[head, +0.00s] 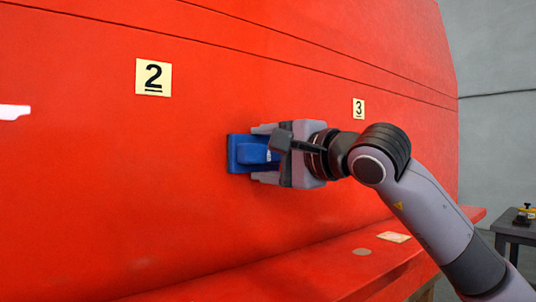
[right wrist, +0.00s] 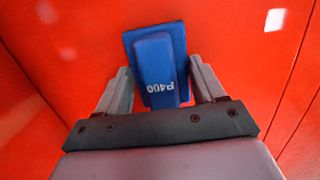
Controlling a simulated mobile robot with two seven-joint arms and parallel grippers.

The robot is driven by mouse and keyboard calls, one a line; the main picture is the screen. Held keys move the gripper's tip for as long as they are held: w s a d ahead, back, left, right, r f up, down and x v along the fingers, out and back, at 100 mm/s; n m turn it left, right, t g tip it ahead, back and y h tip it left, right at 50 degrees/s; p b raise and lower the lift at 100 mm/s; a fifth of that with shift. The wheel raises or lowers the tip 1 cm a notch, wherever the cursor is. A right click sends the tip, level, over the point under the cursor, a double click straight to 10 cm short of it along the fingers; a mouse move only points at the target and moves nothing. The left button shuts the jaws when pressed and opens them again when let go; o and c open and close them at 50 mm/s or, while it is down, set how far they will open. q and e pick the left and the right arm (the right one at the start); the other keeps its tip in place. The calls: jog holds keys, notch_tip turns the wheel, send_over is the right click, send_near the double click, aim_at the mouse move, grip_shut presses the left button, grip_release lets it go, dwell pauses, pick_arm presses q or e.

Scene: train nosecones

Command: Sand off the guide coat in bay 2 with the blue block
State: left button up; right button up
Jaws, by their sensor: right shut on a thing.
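The blue block (head: 238,153) is in my right gripper (head: 264,153), right of and below the number 2 label (head: 153,77). Its face is towards the red nosecone panel (head: 120,190), at or very close to the surface; I cannot tell whether it touches. In the right wrist view the block (right wrist: 157,62) shows "P400" on its back, between the two grey fingers of the gripper (right wrist: 158,88). The panel around the label looks evenly red, and I make out no guide coat there. The panel behind the block is hidden. My left gripper is not in view.
The number 3 label (head: 358,108) is farther right on the panel. A red ledge (head: 310,268) runs below, with a pale pad (head: 394,237) and a round disc (head: 361,251) on it. A dark table (head: 513,230) with a small item stands at the right edge.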

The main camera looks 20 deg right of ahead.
jog(key=shift+b+v, duration=1.05)
jog(key=shift+v, duration=0.95)
jog(key=shift+s+d+b, duration=0.2)
jog(key=shift+s+b, duration=0.1)
jog(key=shift+s, duration=0.75)
jog(key=shift+s, duration=0.1)
jog(key=b+v, duration=0.1)
jog(key=v, duration=0.2)
jog(key=shift+a, duration=0.15)
